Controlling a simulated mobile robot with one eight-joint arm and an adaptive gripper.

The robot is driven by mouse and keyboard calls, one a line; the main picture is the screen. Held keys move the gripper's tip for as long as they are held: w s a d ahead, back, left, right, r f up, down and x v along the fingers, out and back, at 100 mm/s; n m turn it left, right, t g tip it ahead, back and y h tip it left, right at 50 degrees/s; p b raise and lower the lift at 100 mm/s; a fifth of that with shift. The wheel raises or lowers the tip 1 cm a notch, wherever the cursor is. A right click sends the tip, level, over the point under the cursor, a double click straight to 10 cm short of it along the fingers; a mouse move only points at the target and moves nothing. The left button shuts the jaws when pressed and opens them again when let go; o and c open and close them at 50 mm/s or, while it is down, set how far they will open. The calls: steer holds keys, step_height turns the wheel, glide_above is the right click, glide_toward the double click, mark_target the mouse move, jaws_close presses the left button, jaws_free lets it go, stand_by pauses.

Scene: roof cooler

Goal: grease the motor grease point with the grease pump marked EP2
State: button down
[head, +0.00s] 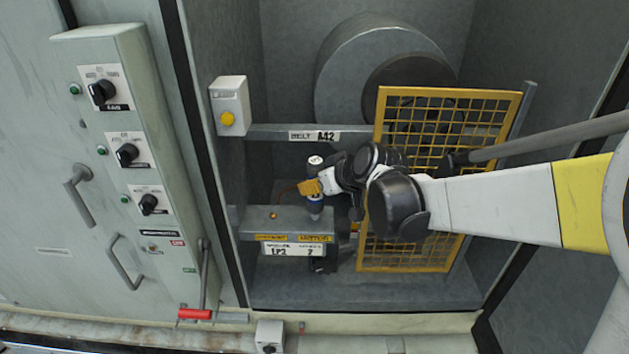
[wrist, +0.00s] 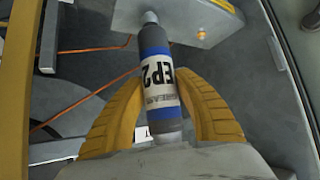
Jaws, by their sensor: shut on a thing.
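My gripper (wrist: 165,95) is shut on the grease pump (wrist: 157,75), a dark cylinder with blue bands and a white label reading EP2. In the head view the pump (head: 315,200) stands roughly upright, its lower end at the right part of a grey bracket (head: 250,222). In the wrist view the pump's pale tip overlaps the edge of this bracket (wrist: 180,12); I cannot tell whether they touch. A small brass fitting (head: 273,215) is on the bracket's top, left of the pump; it also shows in the wrist view (wrist: 202,34). The bracket's front has yellow labels and a white EP2 label (head: 292,249).
A yellow mesh guard (head: 405,255) stands right of the bracket, behind my arm. A rail with a belt A42 label (head: 315,136) crosses behind. A grey box with a yellow button (head: 229,105) is at left. A switch panel (head: 125,150) and red-handled lever (head: 195,313) are farther left.

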mark_target(315, 159)
steer(key=shift+r+p, duration=0.3)
steer(key=shift+r, duration=0.25)
steer(key=shift+f, duration=0.3)
stand_by(0.7)
steer(key=shift+r+p, duration=2.45)
steer(key=shift+r, duration=1.4)
